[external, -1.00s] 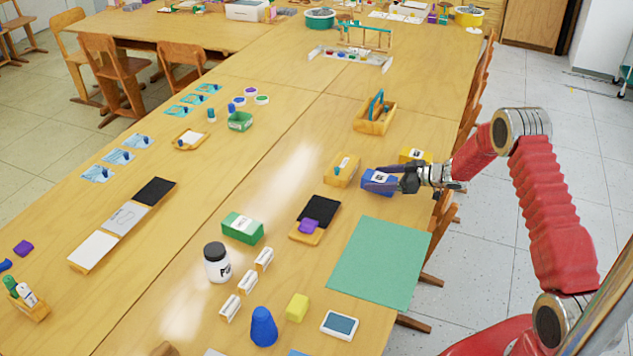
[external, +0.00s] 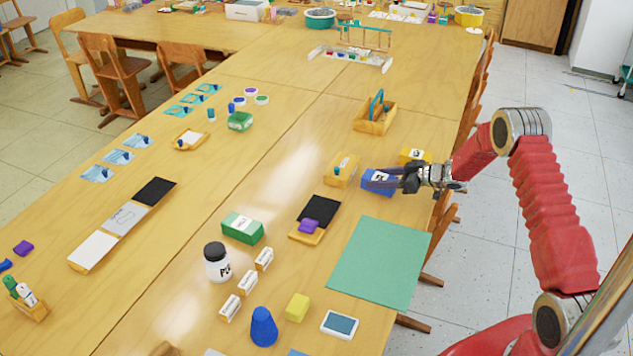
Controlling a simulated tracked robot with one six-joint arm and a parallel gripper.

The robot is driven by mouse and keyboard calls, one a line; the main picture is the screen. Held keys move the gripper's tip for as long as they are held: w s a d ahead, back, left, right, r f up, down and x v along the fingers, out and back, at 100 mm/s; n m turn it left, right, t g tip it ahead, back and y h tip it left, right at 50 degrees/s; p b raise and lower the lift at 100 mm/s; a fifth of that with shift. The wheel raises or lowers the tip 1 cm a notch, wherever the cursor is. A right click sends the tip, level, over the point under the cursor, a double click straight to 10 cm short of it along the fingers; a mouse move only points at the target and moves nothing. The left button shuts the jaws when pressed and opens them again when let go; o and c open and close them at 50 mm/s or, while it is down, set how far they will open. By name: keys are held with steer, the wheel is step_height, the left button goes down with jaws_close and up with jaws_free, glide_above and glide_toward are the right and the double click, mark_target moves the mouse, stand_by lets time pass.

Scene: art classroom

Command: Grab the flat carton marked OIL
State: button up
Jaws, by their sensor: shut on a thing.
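A blue carton with a white label (external: 369,175) sits near the right edge of the long table. My gripper (external: 381,184) reaches in from the right and is shut on this blue carton, its fingers covering part of it. The label's lettering is too small to read. A yellow carton with a pale label (external: 413,155) stands just behind my gripper, partly hidden by it. A green carton with a white label (external: 242,228) lies farther left; I cannot read which carton says OIL.
A wooden block-like holder (external: 342,170) stands close left of the blue carton. A wooden tote (external: 375,118) is behind it. A green mat (external: 380,262) lies flat and clear in front. A white jar (external: 217,262) stands to the left. Chairs line the table's right side.

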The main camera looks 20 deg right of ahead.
mark_target(380, 177)
steer(key=shift+r, duration=0.15)
step_height(380, 177, up, 10)
steer(key=shift+f, duration=0.1)
stand_by(0.4)
stand_by(0.4)
